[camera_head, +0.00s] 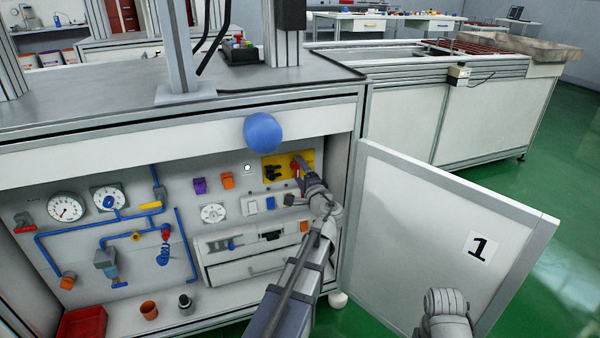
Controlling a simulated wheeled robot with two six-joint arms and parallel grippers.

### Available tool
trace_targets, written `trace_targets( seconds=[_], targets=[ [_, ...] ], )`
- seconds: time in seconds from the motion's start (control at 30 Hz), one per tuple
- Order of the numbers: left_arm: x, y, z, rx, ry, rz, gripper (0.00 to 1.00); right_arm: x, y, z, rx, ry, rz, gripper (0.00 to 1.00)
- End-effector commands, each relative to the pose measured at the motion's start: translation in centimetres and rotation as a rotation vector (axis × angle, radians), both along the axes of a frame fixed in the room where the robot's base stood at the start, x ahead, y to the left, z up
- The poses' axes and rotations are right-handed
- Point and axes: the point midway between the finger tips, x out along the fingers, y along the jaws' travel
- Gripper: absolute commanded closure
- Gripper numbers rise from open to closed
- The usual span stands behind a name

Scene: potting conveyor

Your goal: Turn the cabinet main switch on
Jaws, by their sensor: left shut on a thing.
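The cabinet's inner panel (135,265) is exposed, and its door (425,215), marked 1, stands open to the right. A yellow plate (284,160) at the panel's upper right carries a red switch handle (296,164) and a black knob-like part (272,173). My left gripper (299,173) reaches the plate from below and is shut on the red handle. The fingers and wrist hide part of the handle, so its exact angle is hard to read. A piece of my right arm shows at the bottom right; its gripper is not visible.
The panel also holds gauges (66,207), blue pipes (60,233), a dial (213,213) and a drawer (248,266). A red bin (82,323) and an orange cup (149,310) stand below. A blue ball (263,133) shows before the cabinet's upper edge.

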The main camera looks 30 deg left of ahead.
Motion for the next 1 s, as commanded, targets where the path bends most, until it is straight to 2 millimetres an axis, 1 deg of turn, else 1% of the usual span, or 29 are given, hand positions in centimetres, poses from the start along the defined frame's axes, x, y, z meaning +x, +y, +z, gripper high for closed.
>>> trace_targets(
  seconds=[0.07,0.1,0.17,0.2,0.47,0.57,0.8,1.0],
  targets=[
    [-0.1,-0.1,0.0,0.001,0.002,-0.001,0.76,0.0,0.0,0.0,0.0,0.0,0.0,0.5],
    [-0.1,-0.1,0.0,0.001,0.002,-0.001,0.16,0.0,0.0,0.0,0.0,0.0,0.0,0.5],
    [-0.1,-0.1,0.0,0.001,0.002,-0.001,0.09,0.0,0.0,0.0,0.0,0.0,0.0,0.5],
    [0.0,-0.1,0.0,0.001,0.001,-0.001,0.07,0.0,0.0,0.0,0.0,0.0,0.0,0.5],
    [-0.2,-0.3,0.0,0.001,0.001,-0.001,0.07,0.0,0.0,0.0,0.0,0.0,0.0,0.5],
    [-1.0,-1.1,0.0,0.001,0.001,-0.003,0.07,0.0,0.0,0.0,0.0,0.0,0.0,0.5],
    [-3.7,-4.1,0.0,0.001,0.001,-0.004,0.07,0.0,0.0,0.0,0.0,0.0,0.0,0.5],
    [-4.9,-5.7,0.0,0.001,0.001,-0.003,0.07,0.0,0.0,0.0,0.0,0.0,0.0,0.5]
  ],
)
